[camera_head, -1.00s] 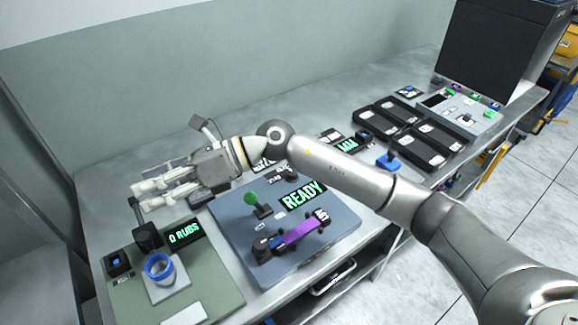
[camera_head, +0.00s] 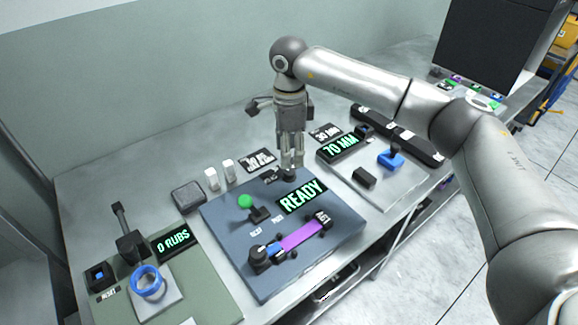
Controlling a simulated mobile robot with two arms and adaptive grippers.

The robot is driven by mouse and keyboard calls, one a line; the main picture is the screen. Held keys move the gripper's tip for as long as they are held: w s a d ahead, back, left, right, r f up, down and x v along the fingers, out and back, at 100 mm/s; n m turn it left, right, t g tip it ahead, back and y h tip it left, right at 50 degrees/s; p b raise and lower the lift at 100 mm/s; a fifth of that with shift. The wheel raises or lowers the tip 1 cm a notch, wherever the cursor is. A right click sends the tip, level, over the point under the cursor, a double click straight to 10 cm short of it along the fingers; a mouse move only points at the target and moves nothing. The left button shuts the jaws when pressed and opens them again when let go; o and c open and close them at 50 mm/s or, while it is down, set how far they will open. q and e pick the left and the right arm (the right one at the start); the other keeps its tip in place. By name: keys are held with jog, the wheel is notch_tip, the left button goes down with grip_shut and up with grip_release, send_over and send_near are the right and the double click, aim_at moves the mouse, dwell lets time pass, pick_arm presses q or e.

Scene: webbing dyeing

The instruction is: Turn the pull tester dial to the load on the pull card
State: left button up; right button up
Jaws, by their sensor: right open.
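The pull tester is a blue-grey panel (camera_head: 222,219) with a lit READY display (camera_head: 301,196), a green-topped lever (camera_head: 246,202) and a purple-and-blue strip (camera_head: 300,236) clamped along its front. Its dark dial (camera_head: 287,175) sits at the panel's back edge, partly hidden by my fingers. My right gripper (camera_head: 291,164) points straight down with its open fingertips at the dial; I cannot tell whether they touch it. A dark card with white print (camera_head: 257,160) stands just behind the tester; its load figure is too small to read surely. My left gripper is not in view.
A green panel (camera_head: 210,288) with a 0 RUBS display and blue ring stands left. A grey panel (camera_head: 387,196) with a 70 MM display and blue part stands right. Two white cylinders (camera_head: 220,174) and a grey block (camera_head: 188,196) lie behind the tester. The back-left tabletop is clear.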

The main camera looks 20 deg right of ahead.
aim_at(289, 171)
jog(key=shift+f+p, duration=0.5)
jog(key=shift+f, duration=2.7)
jog(key=shift+c, duration=0.2)
jog(key=c, duration=1)
jog(key=shift+m, duration=0.3)
jog(key=m+b, duration=0.2)
jog(key=m, duration=0.1)
jog(key=m+b, duration=0.1)
jog(key=m, duration=0.4)
jog(key=shift+m, duration=0.3)
